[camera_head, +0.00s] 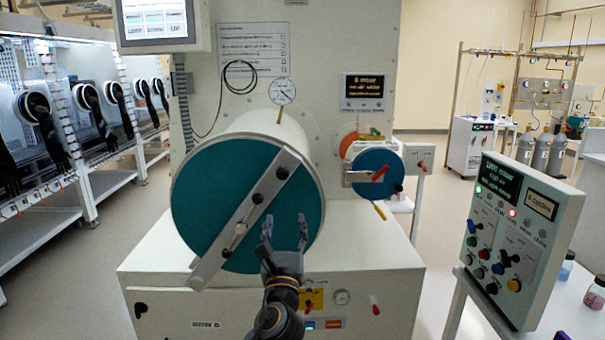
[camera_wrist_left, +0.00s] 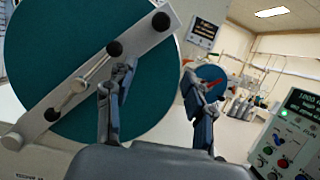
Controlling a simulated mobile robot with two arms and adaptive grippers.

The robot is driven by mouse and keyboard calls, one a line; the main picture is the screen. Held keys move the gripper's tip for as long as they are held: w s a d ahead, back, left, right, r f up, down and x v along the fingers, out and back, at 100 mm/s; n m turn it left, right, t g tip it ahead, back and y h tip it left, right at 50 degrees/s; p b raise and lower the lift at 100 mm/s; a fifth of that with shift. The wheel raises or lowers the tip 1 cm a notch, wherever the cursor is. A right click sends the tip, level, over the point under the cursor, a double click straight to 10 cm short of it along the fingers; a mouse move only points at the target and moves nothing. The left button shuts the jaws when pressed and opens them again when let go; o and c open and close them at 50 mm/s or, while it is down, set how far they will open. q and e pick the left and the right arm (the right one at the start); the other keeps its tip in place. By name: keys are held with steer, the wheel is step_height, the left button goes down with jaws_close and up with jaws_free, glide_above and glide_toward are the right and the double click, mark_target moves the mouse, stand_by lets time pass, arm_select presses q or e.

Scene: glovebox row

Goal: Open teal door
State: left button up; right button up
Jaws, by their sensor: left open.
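The teal door (camera_head: 215,185) is a large round disc on the front end of a white cylinder. It looks shut against the cylinder. A grey diagonal bar (camera_head: 262,193) crosses it from lower left to upper right, with dark knobs and a pale spindle in the middle. My left gripper (camera_head: 285,232) is open and empty in front of the door's lower right part. In the left wrist view the door (camera_wrist_left: 60,50) and bar (camera_wrist_left: 150,38) fill the left side, and the open fingers (camera_wrist_left: 160,95) stand in front of the door's right edge. My right gripper is in neither view.
A control panel (camera_head: 515,240) stands on a table at the right. The white base cabinet (camera_head: 370,270) is below the cylinder. Gloveboxes line the left; floor is free between.

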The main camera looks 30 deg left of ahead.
mark_target(283, 176)
arm_select(q)
steer(key=shift+y, duration=0.6)
steer(key=r+p+x, duration=0.1)
steer(key=x, duration=0.3)
steer(key=r+p+x, duration=0.1)
steer(key=x, duration=0.3)
steer(key=s+r+p+x, duration=0.1)
steer(key=x, duration=0.3)
steer(key=shift+w+a, duration=0.1)
steer(key=shift+w, duration=0.05)
steer(key=shift+w+a+r+t, duration=0.25)
steer(key=shift+w+a+t, duration=0.1)
steer(key=shift+w, duration=0.25)
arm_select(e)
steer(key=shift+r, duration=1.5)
arm_select(q)
steer(key=shift+c, duration=0.5)
jaws_close()
